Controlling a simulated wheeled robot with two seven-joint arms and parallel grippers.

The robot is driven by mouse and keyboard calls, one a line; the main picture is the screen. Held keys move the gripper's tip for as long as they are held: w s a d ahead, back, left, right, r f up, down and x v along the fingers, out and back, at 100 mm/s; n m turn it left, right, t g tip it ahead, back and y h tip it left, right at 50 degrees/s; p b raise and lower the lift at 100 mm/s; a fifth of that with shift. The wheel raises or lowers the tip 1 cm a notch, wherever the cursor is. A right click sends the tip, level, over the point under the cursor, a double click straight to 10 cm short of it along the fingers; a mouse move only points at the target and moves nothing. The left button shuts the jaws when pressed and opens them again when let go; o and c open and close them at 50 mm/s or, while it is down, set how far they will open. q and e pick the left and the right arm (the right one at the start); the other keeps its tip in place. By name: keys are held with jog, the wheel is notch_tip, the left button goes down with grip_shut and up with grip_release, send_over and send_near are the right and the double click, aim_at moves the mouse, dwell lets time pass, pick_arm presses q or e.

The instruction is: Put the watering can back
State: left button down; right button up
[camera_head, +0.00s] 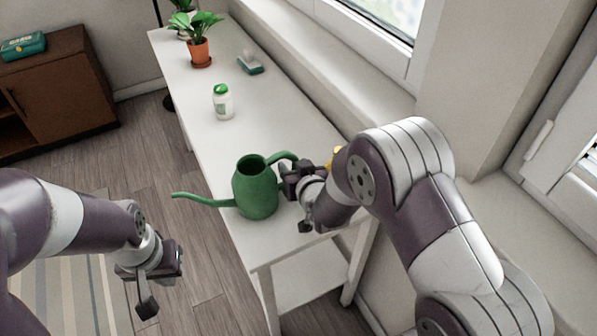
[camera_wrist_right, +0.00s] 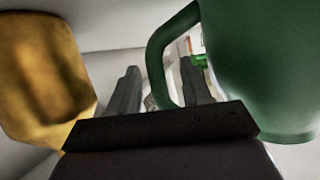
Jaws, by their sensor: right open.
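The green watering can (camera_head: 256,190) stands upright near the front end of the white table, its spout pointing left past the table edge. My right gripper (camera_head: 290,176) is at the handle side of the can. In the right wrist view, the can's body (camera_wrist_right: 265,70) fills the right side, and its handle (camera_wrist_right: 158,62) shows between the two open fingers of the right gripper (camera_wrist_right: 160,88). Whether the fingers touch the handle cannot be told. My left gripper (camera_head: 165,275) hangs over the floor left of the table, empty; its finger opening is unclear.
A yellow object (camera_head: 336,157) stands close behind the right gripper, and also shows at left in the wrist view (camera_wrist_right: 42,75). A white jar with green lid (camera_head: 222,103), a sponge-like item (camera_head: 250,67) and a potted plant (camera_head: 200,50) stand farther back on the white table (camera_head: 185,82). A window wall borders the right.

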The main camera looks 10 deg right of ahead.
jog(key=s+d+r+g+h, duration=0.1)
jog(key=s+d+g, duration=0.25)
jog(key=s, duration=0.45)
jog(key=s+d+r+g+h+p, duration=0.1)
jog(key=s+d+g, duration=0.2)
jog(key=s+g, duration=0.35)
jog(key=s+d+r+g, duration=0.1)
jog(key=s+d+g, duration=0.15)
jog(key=s, duration=0.65)
notch_tip(320, 180, up, 11)
jog(key=p, duration=1.1)
jog(key=shift+m+t, duration=0.3)
jog(key=shift+t, duration=0.05)
jog(key=shift+w, duration=0.2)
